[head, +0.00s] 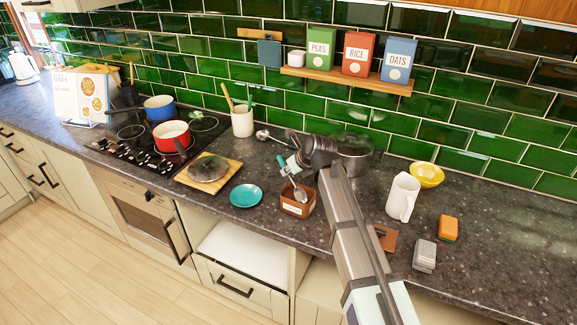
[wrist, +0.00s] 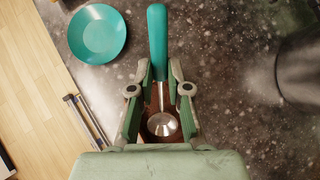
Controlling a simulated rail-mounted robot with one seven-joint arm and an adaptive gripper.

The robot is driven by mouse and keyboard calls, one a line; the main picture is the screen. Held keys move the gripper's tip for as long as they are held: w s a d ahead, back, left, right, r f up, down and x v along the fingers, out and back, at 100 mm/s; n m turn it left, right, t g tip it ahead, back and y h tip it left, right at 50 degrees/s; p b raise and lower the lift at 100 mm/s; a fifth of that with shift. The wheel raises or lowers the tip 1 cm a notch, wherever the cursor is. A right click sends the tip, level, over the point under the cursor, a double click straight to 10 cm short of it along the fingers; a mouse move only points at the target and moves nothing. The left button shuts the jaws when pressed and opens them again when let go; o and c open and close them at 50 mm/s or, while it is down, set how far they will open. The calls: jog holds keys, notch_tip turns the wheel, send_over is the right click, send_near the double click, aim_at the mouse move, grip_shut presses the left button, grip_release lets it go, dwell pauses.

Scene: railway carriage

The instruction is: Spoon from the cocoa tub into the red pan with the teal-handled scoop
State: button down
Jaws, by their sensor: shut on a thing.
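The cocoa tub (head: 305,210) is a small brown open box with a pale label, on the dark worktop below my gripper (head: 295,166). My gripper is shut on the teal-handled scoop (head: 282,158), whose teal handle (wrist: 157,42) sticks out beyond the fingers in the wrist view. The scoop's round metal bowl (wrist: 162,124) points down at the tub's opening. I cannot tell whether it touches the contents, which are mostly hidden. The red pan (head: 171,142) stands on the black hob, well to the left, with a pale inside.
A blue pan (head: 160,115) stands behind the red one. A wooden board (head: 228,176), a teal dish (head: 246,195) and a utensil pot (head: 242,121) lie between hob and tub. A metal pot (head: 355,160) and white jug (head: 402,197) stand to the right. A shelf (head: 345,80) hangs above.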

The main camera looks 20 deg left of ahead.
aim_at(281, 160)
jog(key=shift+s+d+f+b, duration=0.15)
jog(key=shift+f+b, duration=0.35)
jog(key=shift+f, duration=1.3)
notch_tip(281, 160, up, 8)
jog(key=p, duration=0.5)
jog(key=shift+p, duration=0.4)
jog(key=shift+w+a+h+p, duration=0.4)
jog(key=shift+a+p, duration=0.15)
jog(key=shift+p, duration=0.25)
jog(key=shift+w+a+f+g+h, duration=0.3)
jog(key=shift+w+a+g+h, duration=0.15)
jog(key=shift+a+g+h, duration=0.15)
jog(key=shift+w+a+f+g+h, duration=0.3)
jog(key=shift+a+g+h, duration=0.2)
jog(key=shift+h, duration=0.4)
jog(key=shift+w+a+f+g+h, duration=0.1)
jog(key=shift+a+f+g+h, duration=0.15)
jog(key=shift+g+h, duration=0.35)
